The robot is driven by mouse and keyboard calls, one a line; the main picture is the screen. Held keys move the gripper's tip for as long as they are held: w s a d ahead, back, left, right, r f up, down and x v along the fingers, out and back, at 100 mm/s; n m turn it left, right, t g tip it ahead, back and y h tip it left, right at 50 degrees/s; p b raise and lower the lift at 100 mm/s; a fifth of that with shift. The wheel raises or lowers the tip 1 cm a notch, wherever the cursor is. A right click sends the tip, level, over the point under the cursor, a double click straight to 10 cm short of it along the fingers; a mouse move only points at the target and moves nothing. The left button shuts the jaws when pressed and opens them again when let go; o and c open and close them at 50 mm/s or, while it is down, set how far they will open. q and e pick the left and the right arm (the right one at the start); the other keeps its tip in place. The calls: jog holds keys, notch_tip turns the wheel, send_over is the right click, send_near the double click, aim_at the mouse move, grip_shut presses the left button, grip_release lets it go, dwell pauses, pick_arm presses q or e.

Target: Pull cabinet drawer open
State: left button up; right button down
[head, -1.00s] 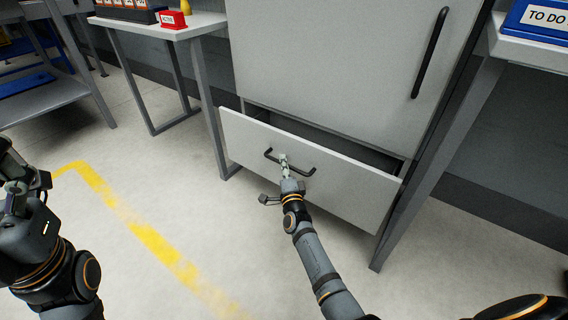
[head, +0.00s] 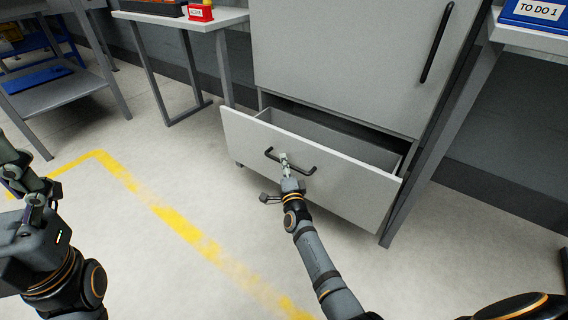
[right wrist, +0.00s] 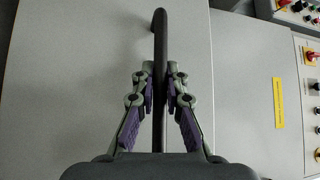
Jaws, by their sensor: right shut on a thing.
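The grey cabinet (head: 345,60) has its bottom drawer (head: 245,140) pulled partway out, and the inside shows behind the front panel as empty where visible. The drawer has a black bar handle (head: 305,171), which also shows in the right wrist view (right wrist: 160,40). My right gripper (head: 284,160) is shut on the handle near its middle; in the right wrist view its two fingers (right wrist: 160,88) press on the bar from both sides. My left gripper (head: 25,190) is at the left edge, away from the cabinet; its fingertips are not clear enough to judge.
The cabinet's upper door with a long black handle (head: 437,42) is closed. A table (head: 180,20) stands left of the cabinet and another table (head: 530,35) stands right. A blue bin (head: 540,12) sits on the right table. The floor before the drawer, with a yellow line (head: 170,215), is clear.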

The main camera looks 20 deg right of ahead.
jog(key=c, duration=1.4)
grip_release()
jog(key=shift+o, duration=0.2)
jog(key=s+f, duration=0.1)
jog(key=s, duration=0.6)
jog(key=shift+s+a, duration=0.2)
jog(key=shift+a, duration=0.2)
